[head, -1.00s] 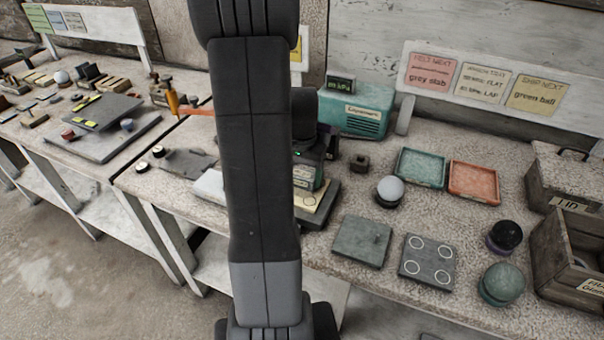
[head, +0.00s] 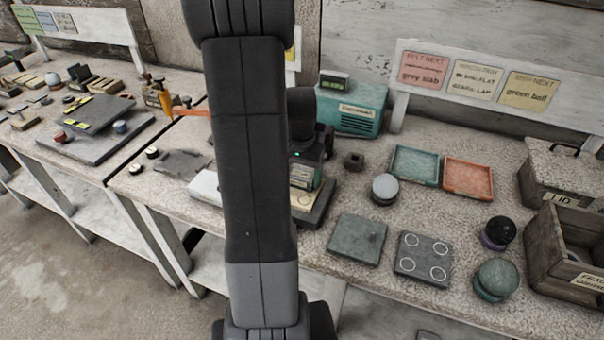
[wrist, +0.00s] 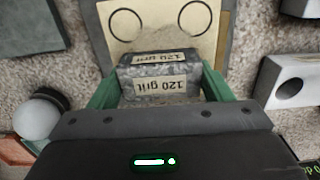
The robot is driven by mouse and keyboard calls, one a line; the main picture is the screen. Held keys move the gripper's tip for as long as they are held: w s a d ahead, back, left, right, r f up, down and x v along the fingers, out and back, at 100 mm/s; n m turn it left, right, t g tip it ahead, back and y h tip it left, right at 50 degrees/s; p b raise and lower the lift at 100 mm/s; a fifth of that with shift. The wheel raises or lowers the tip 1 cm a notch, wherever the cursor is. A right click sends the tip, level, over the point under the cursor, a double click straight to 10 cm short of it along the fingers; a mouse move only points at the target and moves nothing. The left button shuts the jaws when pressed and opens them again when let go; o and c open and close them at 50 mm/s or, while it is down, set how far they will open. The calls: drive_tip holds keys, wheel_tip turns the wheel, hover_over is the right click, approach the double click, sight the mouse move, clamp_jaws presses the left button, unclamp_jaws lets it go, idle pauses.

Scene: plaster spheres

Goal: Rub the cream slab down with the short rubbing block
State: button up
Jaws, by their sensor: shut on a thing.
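The cream slab (wrist: 137,42) lies flat on a dark grey board (wrist: 230,40) in the wrist view, with two drawn circles showing on its far part. My gripper (wrist: 159,80) has green fingers and is shut on a short grey speckled block (wrist: 160,70) labelled "120 grit". The block is over the near part of the slab and hides it; I cannot tell whether it touches. In the head view my arm hides most of the slab and block; the board's edge (head: 318,208) shows right of the arm.
A white ball (head: 384,189) on a dark stand, a green-grey slab (head: 357,239) and a ringed grey slab (head: 424,259) lie right of the arm. A teal tray (head: 414,165), an orange tray (head: 468,177) and a teal machine (head: 352,108) stand behind. A white block (wrist: 292,82) is close by.

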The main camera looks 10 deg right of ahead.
drive_tip(key=shift+w+a, duration=0.4)
drive_tip(key=shift+a, duration=0.25)
drive_tip(key=shift+w+a+r, duration=0.2)
drive_tip(key=shift+w, duration=0.15)
drive_tip(key=shift+r, duration=0.15)
drive_tip(key=shift+d+r+p, duration=0.25)
drive_tip(key=shift+r+p, duration=0.1)
drive_tip(key=shift+p, duration=0.15)
drive_tip(key=shift+s+d+r, duration=0.1)
drive_tip(key=shift+s+r, duration=0.1)
drive_tip(key=shift+r, duration=0.1)
